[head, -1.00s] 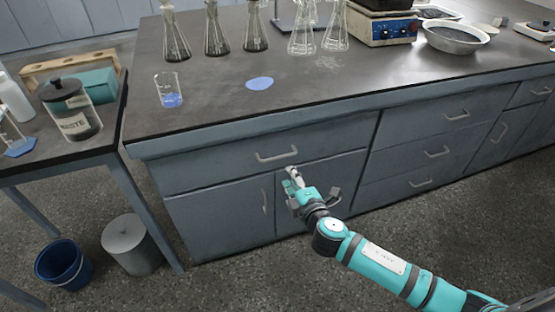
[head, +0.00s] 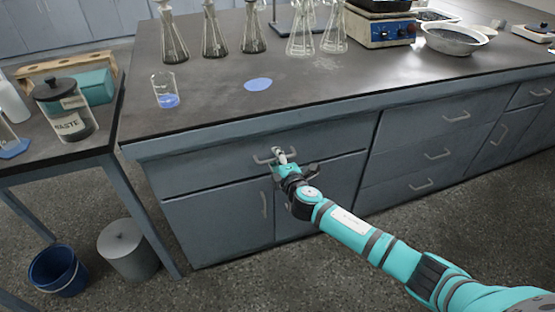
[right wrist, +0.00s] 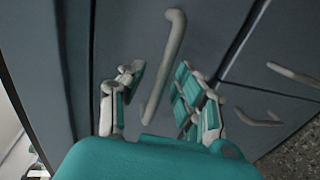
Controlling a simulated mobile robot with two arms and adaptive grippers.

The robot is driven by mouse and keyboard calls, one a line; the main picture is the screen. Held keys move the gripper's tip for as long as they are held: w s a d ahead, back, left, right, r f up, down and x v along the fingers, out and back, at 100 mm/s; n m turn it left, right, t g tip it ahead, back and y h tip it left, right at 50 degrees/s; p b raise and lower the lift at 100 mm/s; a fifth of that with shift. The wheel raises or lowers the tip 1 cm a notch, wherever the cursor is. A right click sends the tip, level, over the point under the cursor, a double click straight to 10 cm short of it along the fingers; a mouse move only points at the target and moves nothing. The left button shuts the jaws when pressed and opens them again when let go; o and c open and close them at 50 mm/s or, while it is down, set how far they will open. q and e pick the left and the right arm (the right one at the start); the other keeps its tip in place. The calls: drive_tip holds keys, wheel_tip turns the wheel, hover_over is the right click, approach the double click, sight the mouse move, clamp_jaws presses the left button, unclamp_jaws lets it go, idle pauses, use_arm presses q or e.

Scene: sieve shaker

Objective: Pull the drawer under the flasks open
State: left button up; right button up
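The drawer (head: 205,173) under the flasks is a wide blue-grey front below the black worktop, and it looks shut. Its grey bar handle (head: 263,160) is partly covered by my right gripper (head: 281,161). In the right wrist view the same handle (right wrist: 165,65) runs upright between the two finger sets of the right gripper (right wrist: 158,80). The fingers are spread, with a gap on both sides of the handle. Several conical flasks (head: 213,42) with dark contents stand at the back of the worktop. My left gripper is not in view.
A cupboard door (head: 215,225) with an upright handle lies below the drawer. More drawers (head: 415,155) are to the right. A beaker (head: 165,92) with blue liquid stands on the worktop. A side table (head: 90,150), a blue bucket (head: 60,270) and a grey bin (head: 125,250) are at the left.

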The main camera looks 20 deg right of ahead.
clamp_jaws()
idle(0.4)
